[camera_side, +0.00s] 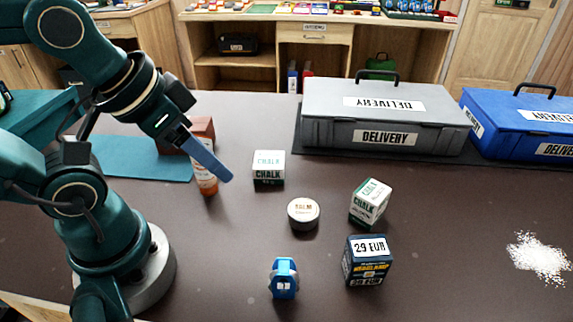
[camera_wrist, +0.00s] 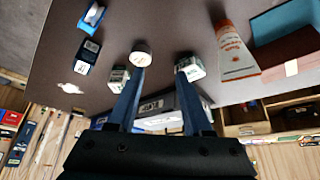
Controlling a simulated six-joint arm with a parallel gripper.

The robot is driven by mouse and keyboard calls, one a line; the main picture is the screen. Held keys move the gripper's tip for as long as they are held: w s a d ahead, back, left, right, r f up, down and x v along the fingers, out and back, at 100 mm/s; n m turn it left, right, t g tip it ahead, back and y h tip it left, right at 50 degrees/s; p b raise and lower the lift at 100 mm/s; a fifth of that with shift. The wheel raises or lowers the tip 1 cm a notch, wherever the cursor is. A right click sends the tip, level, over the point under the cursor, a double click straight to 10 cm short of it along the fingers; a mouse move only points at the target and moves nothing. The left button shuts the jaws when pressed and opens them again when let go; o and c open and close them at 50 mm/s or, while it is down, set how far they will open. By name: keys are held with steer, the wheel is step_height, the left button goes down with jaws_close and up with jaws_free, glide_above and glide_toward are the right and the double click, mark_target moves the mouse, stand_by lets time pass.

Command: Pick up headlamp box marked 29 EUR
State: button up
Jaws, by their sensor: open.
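The headlamp box (camera_side: 367,262) is dark blue with a white 29 EUR label on its top. It stands upright on the table at the front right of the middle in the side view. It also shows small at the upper left of the wrist view (camera_wrist: 88,52). My gripper (camera_side: 228,178) is at the left, above the table and well away from the headlamp box. In the wrist view its two blue fingers (camera_wrist: 160,82) are spread apart with nothing held between them.
Two chalk boxes (camera_side: 269,167) (camera_side: 370,203), a balm tin (camera_side: 303,213) and a blue item (camera_side: 284,278) stand around the headlamp box. An orange-and-white tube (camera_side: 206,180) is beside my gripper. Grey (camera_side: 385,112) and blue (camera_side: 520,125) delivery cases stand behind. White powder (camera_side: 538,258) lies right.

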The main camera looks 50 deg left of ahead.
steer(key=o, duration=0.7)
steer(key=shift+o, duration=0.2)
steer(key=n+g+h, duration=0.7)
steer(key=n+g, duration=0.1)
steer(key=g, duration=0.2)
glide_above(373, 267)
steer(key=w+a, duration=0.1)
steer(key=a, duration=0.6)
step_height(373, 267, down, 4)
steer(key=f, duration=0.1)
steer(key=d+f+n+h, duration=0.1)
steer(key=w+d+f+g+h, duration=0.1)
steer(key=f, duration=0.1)
steer(key=d+f+n+g, duration=0.1)
steer(key=shift+w+f+n+h, duration=0.2)
steer(key=shift+n+h, duration=0.1)
steer(key=shift+h, duration=0.1)
steer(key=shift+s+d+f+n+g+h, duration=0.1)
steer(key=shift+d+f+n+g+h, duration=0.1)
steer(key=shift+f, duration=0.2)
steer(key=shift+d+f+n+g+h, duration=0.1)
steer(key=shift+d+f+g+h, duration=0.1)
steer(key=shift+f, duration=0.2)
steer(key=shift+x, duration=2.45)
